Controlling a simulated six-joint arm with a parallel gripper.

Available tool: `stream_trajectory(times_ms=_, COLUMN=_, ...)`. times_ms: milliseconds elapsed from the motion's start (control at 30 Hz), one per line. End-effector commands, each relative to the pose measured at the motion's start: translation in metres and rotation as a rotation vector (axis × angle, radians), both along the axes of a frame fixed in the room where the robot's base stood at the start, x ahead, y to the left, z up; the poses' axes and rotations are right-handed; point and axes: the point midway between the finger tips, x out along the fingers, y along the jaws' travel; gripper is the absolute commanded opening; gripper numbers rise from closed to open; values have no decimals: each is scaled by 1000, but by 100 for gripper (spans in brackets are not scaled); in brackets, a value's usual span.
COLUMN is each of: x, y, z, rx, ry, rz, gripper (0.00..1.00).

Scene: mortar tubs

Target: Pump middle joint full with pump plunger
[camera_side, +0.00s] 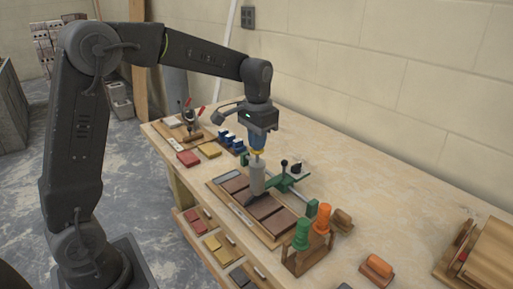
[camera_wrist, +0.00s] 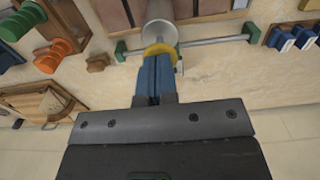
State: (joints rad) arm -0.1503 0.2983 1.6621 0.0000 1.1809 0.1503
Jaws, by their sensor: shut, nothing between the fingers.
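My gripper (camera_side: 257,140) points down with its blue fingers shut and nothing between them. Its tips are at the yellow plunger top (camera_side: 257,152) of a grey pump cylinder (camera_side: 257,177); whether they touch it I cannot tell. The wrist view shows the fingers (camera_wrist: 155,62) just against or over the yellow disc (camera_wrist: 160,51), with the cylinder (camera_wrist: 162,28) beyond. The pump stands upright over the middle of a wooden tray (camera_side: 228,207) of brown bricks (camera_side: 264,207). The pump hides the middle joint, so its fill cannot be seen.
A green holder (camera_side: 290,182) with a black knob stands right of the pump. Green and orange handled tools (camera_side: 302,234) stand in a wooden rack in front. Blue blocks (camera_side: 232,141) and a red-handled clamp (camera_side: 190,115) lie behind.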

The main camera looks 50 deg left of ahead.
Motion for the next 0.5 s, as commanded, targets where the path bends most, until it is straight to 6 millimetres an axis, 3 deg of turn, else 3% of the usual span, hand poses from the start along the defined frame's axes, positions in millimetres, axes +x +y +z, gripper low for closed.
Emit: stream_trajectory(times_ms=500, x=0, y=0, z=-13, rx=0, ry=3, rz=0, gripper=0)
